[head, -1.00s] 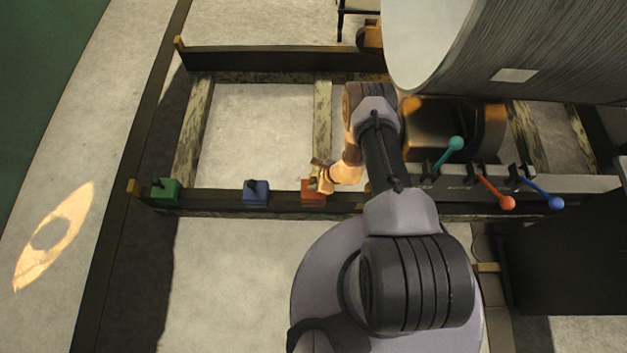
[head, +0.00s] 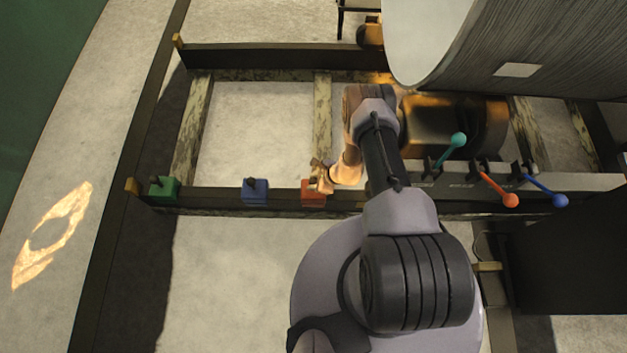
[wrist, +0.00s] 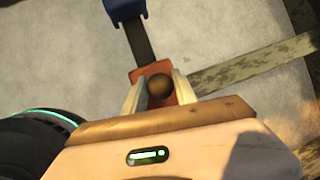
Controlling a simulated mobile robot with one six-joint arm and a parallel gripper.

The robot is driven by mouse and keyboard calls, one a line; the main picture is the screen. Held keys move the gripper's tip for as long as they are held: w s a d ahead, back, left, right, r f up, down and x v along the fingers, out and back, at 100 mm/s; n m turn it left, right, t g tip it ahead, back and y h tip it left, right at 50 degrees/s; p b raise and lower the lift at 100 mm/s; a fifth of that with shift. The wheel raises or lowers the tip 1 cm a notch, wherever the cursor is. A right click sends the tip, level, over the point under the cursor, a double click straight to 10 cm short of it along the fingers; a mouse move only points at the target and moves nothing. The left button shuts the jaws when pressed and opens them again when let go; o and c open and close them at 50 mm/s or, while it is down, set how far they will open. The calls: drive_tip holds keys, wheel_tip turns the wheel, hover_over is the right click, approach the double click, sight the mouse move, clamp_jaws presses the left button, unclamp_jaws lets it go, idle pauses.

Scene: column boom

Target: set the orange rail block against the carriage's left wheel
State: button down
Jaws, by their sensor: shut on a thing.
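The orange rail block (head: 312,194) sits on the dark near rail (head: 220,196), right of the blue block. My gripper (head: 322,174) is at the block from above and is shut on its dark round knob. The wrist view shows the orange-red block (wrist: 140,74) beyond the knob, with the pale fingers of my gripper (wrist: 159,90) on either side of it. The carriage (head: 480,176) is to the right on the rails, below a large grey cylinder. My arm covers the carriage's left end, and I cannot make out its left wheel.
A blue block (head: 255,191) and a green block (head: 164,188) stand further left on the near rail. Teal (head: 459,139), orange (head: 510,200) and blue (head: 560,201) ball-ended levers stick out of the carriage. A dark box (head: 570,265) is at the lower right.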

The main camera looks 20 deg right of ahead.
drive_tip(key=c, duration=0.9)
unclamp_jaws()
drive_tip(key=shift+r, duration=0.1)
drive_tip(key=p+v, duration=1.5)
drive_tip(key=v, duration=0.2)
drive_tip(key=shift+d, duration=0.15)
drive_tip(key=shift+r, duration=0.1)
